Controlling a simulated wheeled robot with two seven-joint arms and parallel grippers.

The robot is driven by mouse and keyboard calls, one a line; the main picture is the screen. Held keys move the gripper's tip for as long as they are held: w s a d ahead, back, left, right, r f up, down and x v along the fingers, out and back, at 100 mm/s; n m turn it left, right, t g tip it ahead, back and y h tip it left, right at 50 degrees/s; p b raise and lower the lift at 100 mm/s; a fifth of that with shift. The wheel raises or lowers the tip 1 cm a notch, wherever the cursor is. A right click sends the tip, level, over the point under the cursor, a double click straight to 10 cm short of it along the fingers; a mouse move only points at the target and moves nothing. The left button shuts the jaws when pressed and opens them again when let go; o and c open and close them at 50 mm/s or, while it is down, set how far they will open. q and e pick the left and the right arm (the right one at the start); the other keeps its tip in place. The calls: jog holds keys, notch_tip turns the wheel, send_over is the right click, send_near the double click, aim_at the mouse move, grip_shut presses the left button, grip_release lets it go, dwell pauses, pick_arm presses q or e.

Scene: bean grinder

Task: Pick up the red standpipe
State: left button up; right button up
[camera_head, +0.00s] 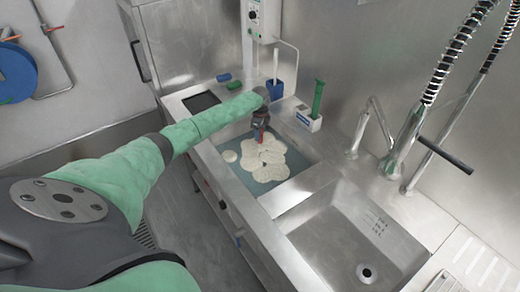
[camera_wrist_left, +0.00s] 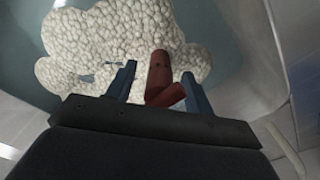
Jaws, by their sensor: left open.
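The red standpipe (camera_wrist_left: 159,72) shows between the two blue-grey fingers of my left gripper (camera_wrist_left: 158,72) in the left wrist view. The gripper is open, with a gap to the pipe on its left side. On the right side the pipe's lower part lies close to the finger, and I cannot tell if they touch. In the head view, a small red piece of the standpipe (camera_head: 257,137) shows at the tips of my left gripper (camera_head: 260,134), over the left basin. The pipe's lower end is hidden. My right gripper is not in view.
White foam (camera_head: 268,163) floats in the water-filled left basin (camera_head: 246,182) and fills much of the wrist view (camera_wrist_left: 95,45). An empty sink (camera_head: 335,235), a faucet (camera_head: 372,125), a blue container (camera_head: 274,90) and a green-handled brush (camera_head: 317,98) stand around it.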

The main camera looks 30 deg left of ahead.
pick_arm(q)
jog(key=shift+f, duration=0.2)
jog(key=shift+r, duration=0.1)
grip_shut()
